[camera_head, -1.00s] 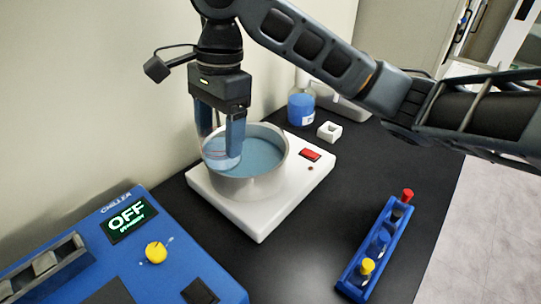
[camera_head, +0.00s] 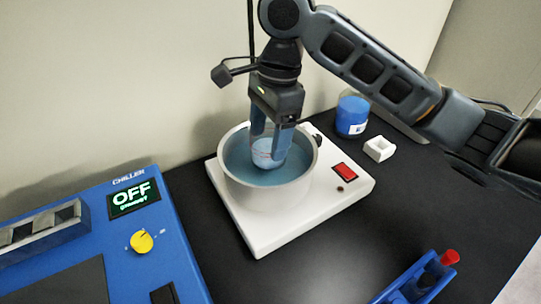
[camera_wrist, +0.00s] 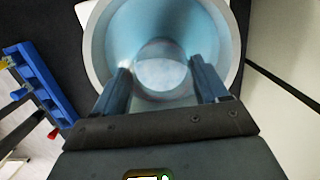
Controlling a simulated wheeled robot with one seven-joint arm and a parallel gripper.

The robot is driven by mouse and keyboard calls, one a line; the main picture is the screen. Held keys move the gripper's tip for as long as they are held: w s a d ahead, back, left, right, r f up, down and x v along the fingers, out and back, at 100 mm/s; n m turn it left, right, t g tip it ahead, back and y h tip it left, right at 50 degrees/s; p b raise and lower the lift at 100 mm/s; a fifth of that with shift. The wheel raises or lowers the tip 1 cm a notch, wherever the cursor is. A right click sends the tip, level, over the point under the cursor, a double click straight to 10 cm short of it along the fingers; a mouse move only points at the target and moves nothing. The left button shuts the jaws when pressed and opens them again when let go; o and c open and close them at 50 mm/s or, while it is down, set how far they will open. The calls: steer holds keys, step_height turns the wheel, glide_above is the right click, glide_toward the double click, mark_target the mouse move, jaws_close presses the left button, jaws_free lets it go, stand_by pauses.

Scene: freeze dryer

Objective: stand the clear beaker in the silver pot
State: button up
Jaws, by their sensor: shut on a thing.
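The silver pot (camera_head: 272,195) stands on a white plate unit and holds blue liquid. My gripper (camera_head: 272,140) points down into the pot's mouth and is shut on the clear beaker (camera_head: 267,155). The beaker looks upright, with its lower part inside the pot's rim. In the wrist view the beaker (camera_wrist: 161,68) sits between my two fingers (camera_wrist: 166,82), over the inside of the pot (camera_wrist: 100,45). Whether its base touches the pot's floor is hidden.
The white plate unit (camera_head: 262,238) has a red switch. A blue chiller (camera_head: 80,245) reading OFF stands at left. A blue-filled bottle (camera_head: 352,115) and a small white block (camera_head: 379,149) stand behind right. A blue tube rack (camera_head: 418,282) is at front right.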

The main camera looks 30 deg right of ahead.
mark_target(268, 153)
steer(key=shift+a+f, duration=0.1)
steer(key=shift+f, duration=2.25)
steer(key=shift+f, duration=0.1)
steer(key=o, duration=1.2)
steer(key=r, duration=0.4)
steer(key=d+r+p, duration=0.1)
steer(key=r, duration=0.7)
steer(key=shift+d, duration=0.4)
